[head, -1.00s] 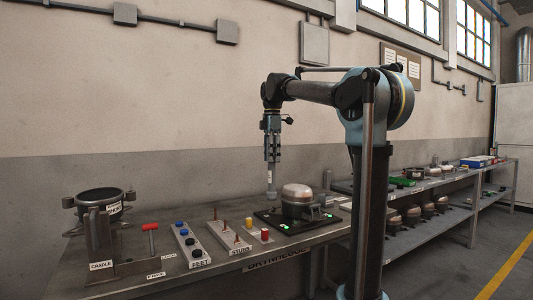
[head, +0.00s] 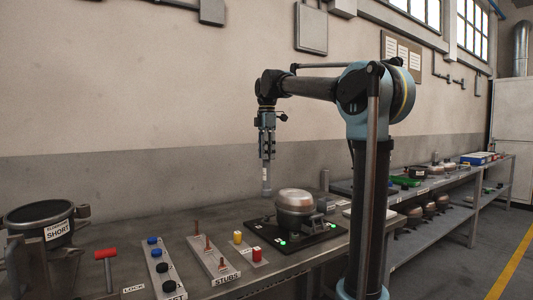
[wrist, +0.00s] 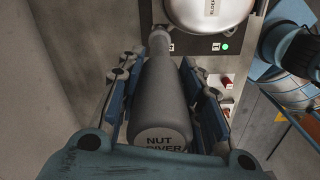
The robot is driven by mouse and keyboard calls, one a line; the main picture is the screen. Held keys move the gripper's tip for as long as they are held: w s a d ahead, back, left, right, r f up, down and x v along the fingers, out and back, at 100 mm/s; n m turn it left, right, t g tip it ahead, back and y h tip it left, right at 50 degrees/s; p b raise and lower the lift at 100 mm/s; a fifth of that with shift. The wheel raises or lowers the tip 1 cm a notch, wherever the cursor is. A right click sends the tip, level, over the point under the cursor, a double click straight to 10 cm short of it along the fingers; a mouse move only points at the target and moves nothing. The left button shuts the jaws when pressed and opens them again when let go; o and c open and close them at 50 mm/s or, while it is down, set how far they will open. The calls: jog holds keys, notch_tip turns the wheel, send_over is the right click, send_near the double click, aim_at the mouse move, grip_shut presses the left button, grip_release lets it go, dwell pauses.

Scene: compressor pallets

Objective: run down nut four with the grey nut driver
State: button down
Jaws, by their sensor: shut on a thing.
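My gripper (head: 267,152) points straight down and is shut on the grey nut driver (head: 266,178). In the wrist view the nut driver (wrist: 163,100) lies between the finger pads, its labelled end near the camera. Its narrow tip points at the dark base plate beside the silver-domed compressor (head: 295,208). In the head view the tip hangs left of and behind the dome, apparently above the black plate (head: 322,236). The compressor (wrist: 210,12) is partly cut off in the wrist view. Green lights show on the plate.
Left on the bench are a dark pot labelled SHORT (head: 45,232), a red-handled tool (head: 106,255), a feet rack (head: 166,272), a stubs rack (head: 214,262), and yellow and red pieces (head: 255,253). The wall stands behind. More compressors line the shelf at right.

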jog(key=shift+s+a+f, duration=0.1)
jog(key=shift+f, duration=2.45)
jog(key=shift+f, duration=2.25)
dwell(2.2)
